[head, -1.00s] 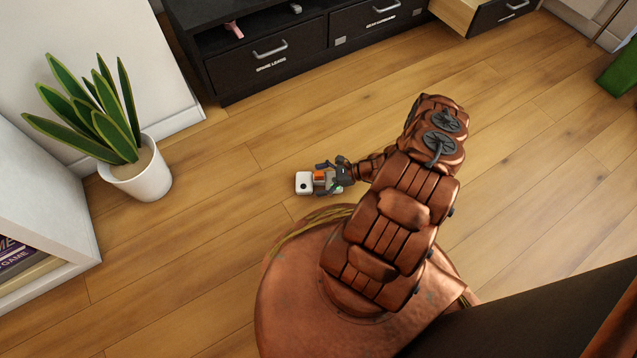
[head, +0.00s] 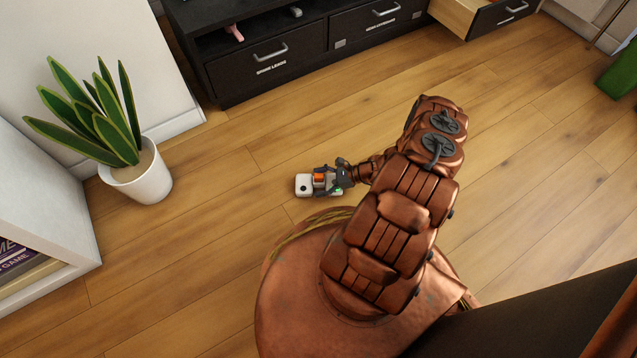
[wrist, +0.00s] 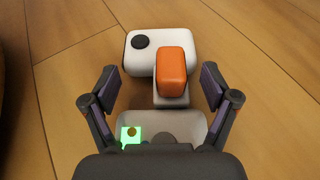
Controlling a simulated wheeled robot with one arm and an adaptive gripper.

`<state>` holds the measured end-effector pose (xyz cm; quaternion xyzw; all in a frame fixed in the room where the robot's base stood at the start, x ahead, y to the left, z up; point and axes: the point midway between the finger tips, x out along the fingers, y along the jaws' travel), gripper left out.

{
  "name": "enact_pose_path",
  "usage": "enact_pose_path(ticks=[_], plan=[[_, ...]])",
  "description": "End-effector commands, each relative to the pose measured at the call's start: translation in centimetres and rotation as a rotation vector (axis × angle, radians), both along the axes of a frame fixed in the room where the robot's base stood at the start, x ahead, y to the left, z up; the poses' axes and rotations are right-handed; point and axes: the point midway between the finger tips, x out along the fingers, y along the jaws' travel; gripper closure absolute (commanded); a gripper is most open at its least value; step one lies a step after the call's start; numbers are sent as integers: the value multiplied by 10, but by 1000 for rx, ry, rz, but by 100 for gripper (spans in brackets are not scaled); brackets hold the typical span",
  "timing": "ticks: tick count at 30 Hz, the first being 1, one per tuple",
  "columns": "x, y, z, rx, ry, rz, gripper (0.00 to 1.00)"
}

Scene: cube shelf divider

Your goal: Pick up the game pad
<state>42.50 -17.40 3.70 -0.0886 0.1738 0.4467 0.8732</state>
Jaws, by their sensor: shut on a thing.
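The game pad (head: 303,186) is on the wooden floor in the head view, left of my arm. It has a white end with a black round stick, a raised orange block in the middle and a paler near end with a lit green square. It also shows in the wrist view (wrist: 145,60). My gripper (head: 324,180) is at the game pad, shut on it. In the wrist view my gripper (wrist: 160,82) has one finger on each side of the orange block. The gripper body hides part of the near end. I cannot tell whether the pad is clear of the floor.
A potted plant (head: 143,180) stands at the left, beside a white shelf (head: 55,215) holding game boxes. A dark drawer cabinet (head: 270,68) is along the back, with one drawer (head: 458,16) open at the right. The floor (head: 225,165) between is clear.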

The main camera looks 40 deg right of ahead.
Motion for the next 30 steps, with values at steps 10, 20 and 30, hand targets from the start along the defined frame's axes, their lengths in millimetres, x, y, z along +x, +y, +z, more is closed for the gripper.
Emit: enact_pose_path(ticks=[10,20,30], plan=[[0,-2,35,-3,-1,0,61],[-25,-37,37,-3,-4,-1,61],[-66,-94,43,-4,0,0,61]])
